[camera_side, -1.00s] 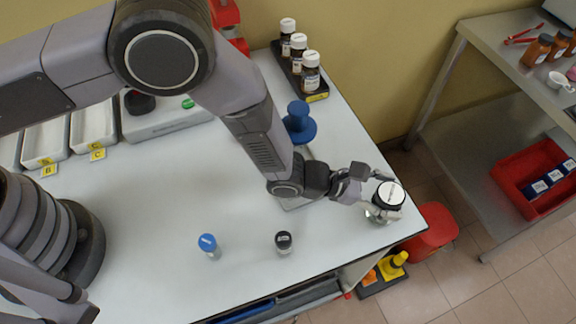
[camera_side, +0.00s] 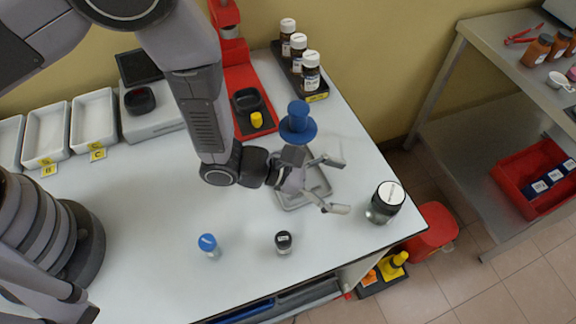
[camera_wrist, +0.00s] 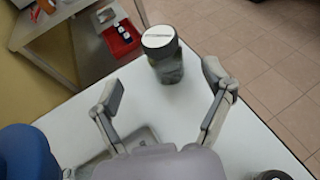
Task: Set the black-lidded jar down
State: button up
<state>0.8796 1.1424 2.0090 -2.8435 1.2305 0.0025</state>
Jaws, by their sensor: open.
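The black-lidded jar (camera_side: 383,206) is clear glass with a pale label on its lid. It stands upright on the white table (camera_side: 150,210) near the right edge. It also shows in the wrist view (camera_wrist: 168,66), upright, beyond my fingertips. My gripper (camera_side: 337,185) is open and empty, to the left of the jar and apart from it. In the wrist view my gripper's two fingers (camera_wrist: 162,90) are spread wide, one on each side of the line to the jar.
A grey tray (camera_side: 291,205) lies beneath my gripper, with a blue round-topped object (camera_side: 298,122) behind it. A blue-capped vial (camera_side: 209,246) and a small dark-capped vial (camera_side: 283,243) stand toward the front. A rack of brown bottles (camera_side: 317,97) stands at the back.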

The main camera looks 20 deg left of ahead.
jog(key=s+a+r+m+g+h, duration=0.1)
jog(key=s+a+r+m+g, duration=0.2)
jog(key=r, duration=0.6)
jog(key=a+r+m+g, duration=0.2)
jog(key=a+r+m, duration=0.25)
jog(key=r, duration=0.45)
jog(key=s+a+r+m+g+h, duration=0.1)
jog(key=s+a+r+m+g, duration=0.15)
jog(key=r+m, duration=0.4)
jog(key=s+a+r+m+t+y, duration=0.2)
jog(key=a+y, duration=0.3)
jog(key=a, duration=0.6)
jog(key=s+a+r+m+t+y, duration=0.3)
jog(key=s+a+y, duration=0.1)
jog(key=a, duration=0.8)
jog(key=s+a+r+m+t+y, duration=0.2)
jog(key=a+y, duration=0.3)
jog(key=a, duration=0.7)
jog(key=shift+s+r+m+t+y, duration=0.2)
jog(key=shift+s+m+t+y, duration=0.2)
jog(key=shift+s+m, duration=0.4)
